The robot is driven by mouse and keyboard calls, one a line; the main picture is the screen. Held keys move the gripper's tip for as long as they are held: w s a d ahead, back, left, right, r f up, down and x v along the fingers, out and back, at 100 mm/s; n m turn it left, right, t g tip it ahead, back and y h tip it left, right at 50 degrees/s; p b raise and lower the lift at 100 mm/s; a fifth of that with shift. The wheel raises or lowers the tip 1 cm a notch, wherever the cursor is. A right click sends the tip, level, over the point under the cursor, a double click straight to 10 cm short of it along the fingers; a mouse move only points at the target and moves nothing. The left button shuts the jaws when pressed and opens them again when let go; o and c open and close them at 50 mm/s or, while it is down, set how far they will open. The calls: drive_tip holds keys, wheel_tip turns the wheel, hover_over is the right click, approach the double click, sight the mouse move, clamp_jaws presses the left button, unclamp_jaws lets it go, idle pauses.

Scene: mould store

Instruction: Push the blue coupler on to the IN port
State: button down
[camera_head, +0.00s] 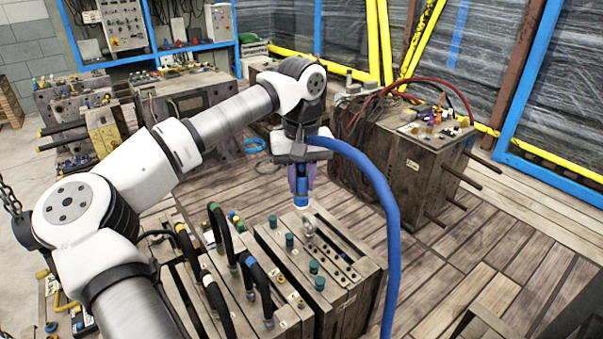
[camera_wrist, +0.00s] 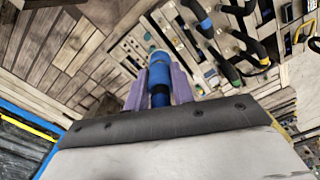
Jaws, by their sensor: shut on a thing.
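My gripper (camera_head: 301,188) points down over the wooden-looking mould block (camera_head: 345,290), its purple fingers shut around the blue coupler (camera_head: 301,201). In the wrist view the coupler (camera_wrist: 161,64) sits between the two fingers of my gripper (camera_wrist: 159,84), its pale end facing away from the palm. A thick blue hose (camera_head: 378,190) runs from behind the gripper down to the right. A silvery fitting (camera_head: 308,224) on the block's top lies just below the coupler in the head view; a gap shows between them. I cannot read which port is marked IN.
Green-capped fittings (camera_head: 289,241) stand close by on the block. Black hoses (camera_head: 220,235) arch over its left side. Another mould with red hoses (camera_head: 440,82) stands behind to the right. The plank floor (camera_head: 480,240) at right is clear.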

wheel_tip(320, 180, down, 37)
drive_tip(key=b, duration=2.4)
drive_tip(key=shift+f+b, duration=0.35)
drive_tip(key=shift+b, duration=0.15)
idle(1.0)
drive_tip(key=shift+f, duration=0.35)
drive_tip(key=shift+f+b, duration=0.75)
drive_tip(key=shift+b, duration=0.05)
idle(1.4)
